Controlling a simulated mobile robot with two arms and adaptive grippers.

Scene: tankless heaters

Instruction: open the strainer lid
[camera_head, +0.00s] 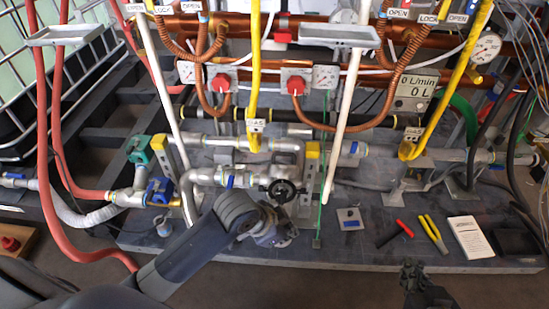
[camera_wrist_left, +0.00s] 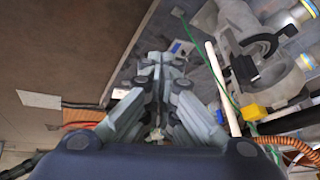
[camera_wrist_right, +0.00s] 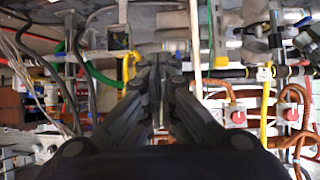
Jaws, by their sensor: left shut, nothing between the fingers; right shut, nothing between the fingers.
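A black round wheel-shaped part (camera_head: 283,190) sits on the grey pipework at the middle of the head view. It also shows at the upper right of the left wrist view (camera_wrist_left: 254,52). I cannot tell for sure whether it is the strainer lid; no part is clearly marked as one. My left gripper (camera_head: 276,234) is just below and in front of this part, over the bench, with its tips partly hidden. In the left wrist view its fingers (camera_wrist_left: 163,62) are together and empty. My right gripper (camera_head: 412,270) is shut and empty at the bench's front edge, away from the pipework.
Red-handled pliers (camera_head: 395,234), yellow-handled pliers (camera_head: 434,233) and a white paper (camera_head: 469,237) lie on the grey bench (camera_head: 350,253). A white slanted pole (camera_head: 342,115) and a thin green line stand right of the wheel-shaped part. A yellow hose (camera_head: 447,85) hangs further right.

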